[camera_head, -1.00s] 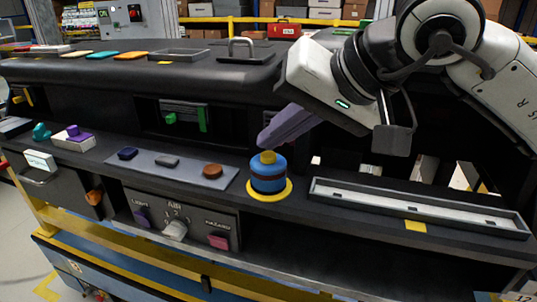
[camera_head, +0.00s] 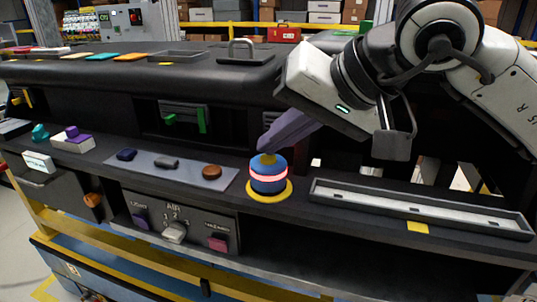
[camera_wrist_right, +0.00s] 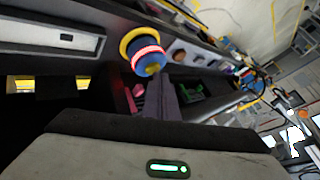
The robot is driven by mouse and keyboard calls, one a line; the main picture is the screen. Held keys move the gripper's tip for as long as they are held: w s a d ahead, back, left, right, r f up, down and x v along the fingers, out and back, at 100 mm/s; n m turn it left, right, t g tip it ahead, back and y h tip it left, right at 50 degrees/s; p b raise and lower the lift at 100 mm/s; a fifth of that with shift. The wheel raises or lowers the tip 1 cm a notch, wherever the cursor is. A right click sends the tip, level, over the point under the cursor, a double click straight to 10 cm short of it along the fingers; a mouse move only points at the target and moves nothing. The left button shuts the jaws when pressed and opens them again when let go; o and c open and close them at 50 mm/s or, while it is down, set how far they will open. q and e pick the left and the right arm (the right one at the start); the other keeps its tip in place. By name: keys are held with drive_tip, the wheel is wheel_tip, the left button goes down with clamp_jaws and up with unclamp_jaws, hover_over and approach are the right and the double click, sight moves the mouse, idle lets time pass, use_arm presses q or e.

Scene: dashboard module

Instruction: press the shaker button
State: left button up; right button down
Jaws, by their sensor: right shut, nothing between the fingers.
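The shaker (camera_head: 268,178) is a blue cylinder with a yellow button (camera_head: 267,159) on top. It stands upright on a yellow ring on the dashboard's lower shelf, and its middle band glows pink-red. It also shows in the right wrist view (camera_wrist_right: 149,57), with its band lit. My right gripper (camera_head: 264,147) is shut and empty. Its purple fingertips are at the top of the button and appear to touch it; the exact contact is hard to see. My left gripper is out of view.
A long grey tray (camera_head: 455,222) lies right of the shaker. A grey plate with blue, grey and brown knobs (camera_head: 212,172) lies to its left. The AIR panel (camera_head: 150,218) is below. The dashboard's padded top (camera_head: 130,72) rises behind.

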sight(274, 164)
drive_tip(key=shift+r, duration=0.1)
drive_tip(key=shift+r+p, duration=0.45)
drive_tip(key=shift+r, duration=0.2)
drive_tip(key=shift+r, duration=0.1)
wheel_tip(274, 164, up, 5)
drive_tip(key=p, duration=0.3)
idle(0.8)
